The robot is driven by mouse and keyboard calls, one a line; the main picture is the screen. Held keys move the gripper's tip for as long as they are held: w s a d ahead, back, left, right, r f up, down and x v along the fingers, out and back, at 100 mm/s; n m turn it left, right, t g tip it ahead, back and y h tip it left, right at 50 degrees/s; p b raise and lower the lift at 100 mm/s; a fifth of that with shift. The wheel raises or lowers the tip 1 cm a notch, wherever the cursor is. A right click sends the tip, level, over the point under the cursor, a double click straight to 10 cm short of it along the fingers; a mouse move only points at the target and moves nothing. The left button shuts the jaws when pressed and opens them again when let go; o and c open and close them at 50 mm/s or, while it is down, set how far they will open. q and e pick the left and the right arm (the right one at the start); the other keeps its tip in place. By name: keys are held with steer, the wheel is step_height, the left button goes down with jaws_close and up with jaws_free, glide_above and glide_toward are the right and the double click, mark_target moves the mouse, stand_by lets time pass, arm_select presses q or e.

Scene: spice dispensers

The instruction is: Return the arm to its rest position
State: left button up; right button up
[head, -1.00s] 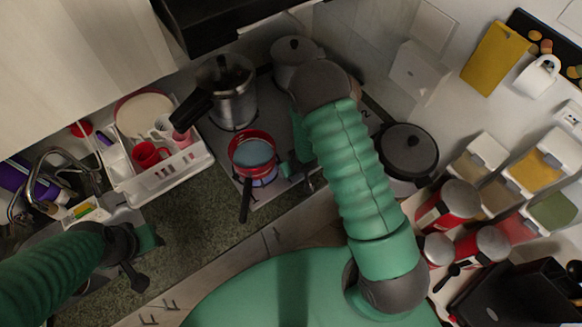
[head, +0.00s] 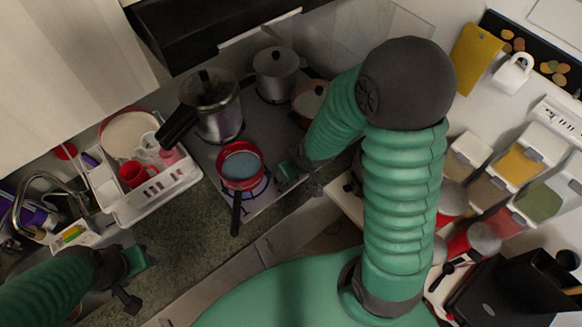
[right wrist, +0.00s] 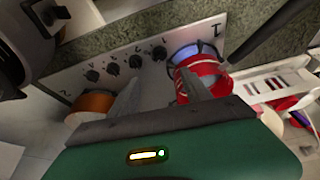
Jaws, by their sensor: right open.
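My right arm (head: 402,205) rises from the bottom and bends at a large dark elbow. Its forearm reaches left to my right gripper (head: 295,176), by the stove's front edge, right of the red pot (head: 240,166). In the right wrist view, the two grey fingers of my right gripper (right wrist: 160,92) are apart with nothing between them. The red pot (right wrist: 204,82) appears just beyond the right finger. My left gripper (head: 132,277) is low at the left, over the counter; its jaws are too unclear to read.
The stove (head: 265,125) holds a steel pressure cooker (head: 218,112), a grey lidded pot (head: 276,72) and an orange pot (head: 310,98). A white dish rack (head: 155,190) stands left. Spice dispensers (head: 520,165) and red canisters (head: 475,240) are at the right, near the elbow.

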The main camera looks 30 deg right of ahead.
stand_by(0.3)
steer(key=s+a+f+g+b, duration=0.2)
steer(key=s+a+f+b, duration=0.2)
steer(key=s+b, duration=0.3)
steer(key=f+b, duration=0.1)
steer(key=b, duration=0.4)
steer(key=shift+m, duration=0.3)
steer(key=shift+a, duration=0.1)
